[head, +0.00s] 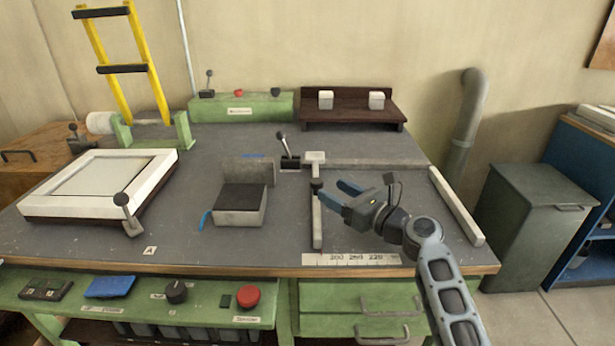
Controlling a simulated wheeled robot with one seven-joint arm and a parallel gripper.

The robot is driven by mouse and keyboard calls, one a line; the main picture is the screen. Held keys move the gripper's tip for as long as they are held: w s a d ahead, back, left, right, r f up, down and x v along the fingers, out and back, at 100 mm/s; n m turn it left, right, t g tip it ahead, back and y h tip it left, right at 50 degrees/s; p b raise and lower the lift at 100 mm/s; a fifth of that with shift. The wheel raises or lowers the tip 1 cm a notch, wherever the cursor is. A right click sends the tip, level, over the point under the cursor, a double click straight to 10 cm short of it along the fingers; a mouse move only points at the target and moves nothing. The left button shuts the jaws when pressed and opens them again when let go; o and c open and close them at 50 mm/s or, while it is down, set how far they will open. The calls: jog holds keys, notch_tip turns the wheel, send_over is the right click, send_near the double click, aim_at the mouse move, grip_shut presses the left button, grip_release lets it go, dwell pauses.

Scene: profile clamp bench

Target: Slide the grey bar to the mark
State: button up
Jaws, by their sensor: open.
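A narrow light grey bar (317,222) lies front to back on the dark bench top, with a black knob (317,186) near its far part. Its far end meets a pale block (315,157) at a grey rail (375,164) that runs to the right. Its near end is just behind a white printed scale (352,259) on the front edge; the scale's figures are small and I cannot tell a separate mark on it. My gripper (335,190) is open, its blue fingers pointing left close to the knob. I cannot tell whether they touch it.
A grey block fixture (240,205) stands left of the bar, with a black lever (284,145) behind it. A white frame (98,187) lies at the left. A second pale bar (455,205) edges the right.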

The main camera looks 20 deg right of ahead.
aim_at(322, 184)
jog(key=x, duration=0.6)
jog(key=shift+w+a, duration=0.2)
jog(key=shift+w, duration=0.2)
grip_shut()
